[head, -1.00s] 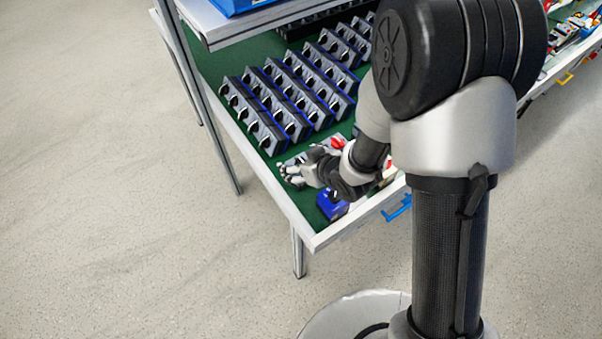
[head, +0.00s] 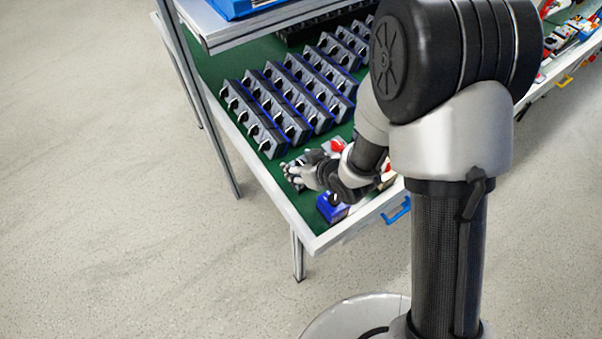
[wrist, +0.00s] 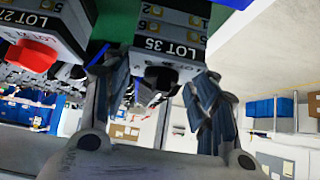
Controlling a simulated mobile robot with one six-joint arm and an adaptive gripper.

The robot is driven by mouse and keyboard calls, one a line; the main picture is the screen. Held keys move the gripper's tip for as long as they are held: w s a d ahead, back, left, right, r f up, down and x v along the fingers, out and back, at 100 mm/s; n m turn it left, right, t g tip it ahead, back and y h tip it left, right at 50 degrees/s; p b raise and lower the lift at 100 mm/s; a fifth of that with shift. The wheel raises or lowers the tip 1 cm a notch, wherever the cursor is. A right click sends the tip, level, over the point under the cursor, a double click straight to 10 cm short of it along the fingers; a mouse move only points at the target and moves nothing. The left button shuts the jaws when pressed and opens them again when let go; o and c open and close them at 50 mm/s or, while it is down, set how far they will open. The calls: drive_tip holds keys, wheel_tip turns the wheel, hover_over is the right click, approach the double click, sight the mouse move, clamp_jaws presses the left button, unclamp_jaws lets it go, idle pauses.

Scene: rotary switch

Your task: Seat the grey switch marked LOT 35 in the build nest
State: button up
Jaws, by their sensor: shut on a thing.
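The grey switch marked LOT 35 (wrist: 166,47) is at the top middle of the wrist view, with its label and black knob facing the camera. My gripper (wrist: 158,82) is shut on it, one finger on each side of the knob end. In the head view my gripper (head: 299,172) is low over the green bench top near its front left corner. There the arm and fingers mostly hide the switch. I cannot make out the build nest or whether the switch touches anything beneath it.
A switch with a red knob (wrist: 32,55), label partly cut off, is close on the left in the wrist view. A blue block (head: 332,207) stands by the bench's front edge. Rows of grey switches (head: 290,98) fill the bench behind. A shelf (head: 270,22) overhangs the back.

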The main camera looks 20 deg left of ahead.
drive_tip(key=shift+c, duration=0.6)
drive_tip(key=shift+r, duration=0.1)
drive_tip(key=shift+r, duration=0.15)
wheel_tip(320, 180, up, 20)
drive_tip(key=p, duration=1)
